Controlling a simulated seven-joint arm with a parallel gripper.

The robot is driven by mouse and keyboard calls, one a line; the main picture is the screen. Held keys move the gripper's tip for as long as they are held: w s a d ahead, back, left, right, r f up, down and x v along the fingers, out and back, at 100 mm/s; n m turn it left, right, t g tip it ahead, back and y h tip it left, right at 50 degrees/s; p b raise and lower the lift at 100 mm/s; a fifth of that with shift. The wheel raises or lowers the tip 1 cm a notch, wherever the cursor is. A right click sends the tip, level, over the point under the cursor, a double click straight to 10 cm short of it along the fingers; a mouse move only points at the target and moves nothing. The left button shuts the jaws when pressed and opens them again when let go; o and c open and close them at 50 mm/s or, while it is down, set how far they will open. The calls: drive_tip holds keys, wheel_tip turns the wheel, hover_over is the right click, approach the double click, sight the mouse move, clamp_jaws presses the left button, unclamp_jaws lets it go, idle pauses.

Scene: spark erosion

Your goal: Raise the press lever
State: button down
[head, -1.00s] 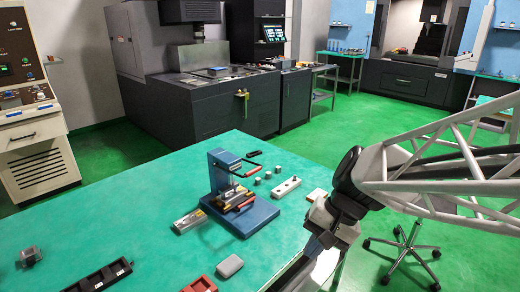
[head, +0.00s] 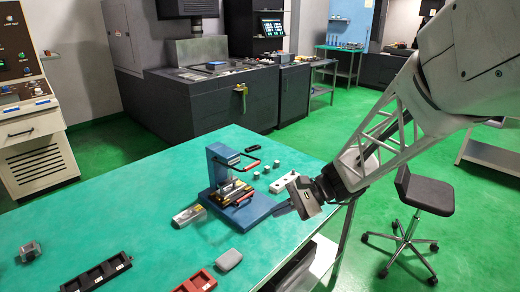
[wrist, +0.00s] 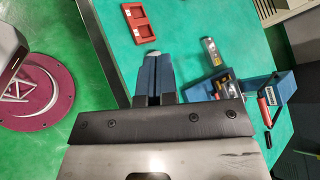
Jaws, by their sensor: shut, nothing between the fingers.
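The press (head: 262,209) has a blue base and a blue upright. It stands on the green table and also shows at the right in the wrist view (wrist: 283,84). Its black lever with a red grip (head: 252,164) reaches forward from the upright, above the base. A second red bar (head: 243,198) lies low over the base. My gripper (head: 280,208) is just right of the press base in the head view, apart from the lever. In the wrist view its blue fingers (wrist: 153,72) are together and empty, left of the press.
A metal block (head: 189,215) lies left of the press. A white strip with holes (head: 284,184) and small grey cylinders lie behind it. A red tray (head: 198,282), a grey block (head: 229,259) and a black tray (head: 97,276) are near the front.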

drive_tip(key=w+d+f+m+t+y, duration=0.2)
drive_tip(key=w+f+m+t, duration=0.5)
drive_tip(key=w, duration=0.5)
drive_tip(key=w+d+f+m+t+y, duration=0.2)
drive_tip(key=w+d+f+m+t, duration=0.3)
drive_tip(key=w, duration=0.8)
drive_tip(key=shift+f+m+t+y, duration=0.3)
drive_tip(key=shift+f+m+t, duration=0.95)
drive_tip(key=shift+f, duration=0.5)
drive_tip(key=shift+w+a, duration=0.1)
drive_tip(key=s+r+x, duration=0.1)
drive_tip(key=r+x, duration=0.1)
drive_tip(key=x, duration=1)
drive_tip(key=shift+w+r, duration=0.2)
drive_tip(key=shift+r, duration=0.3)
drive_tip(key=shift+r, duration=0.2)
drive_tip(key=shift+r, duration=0.25)
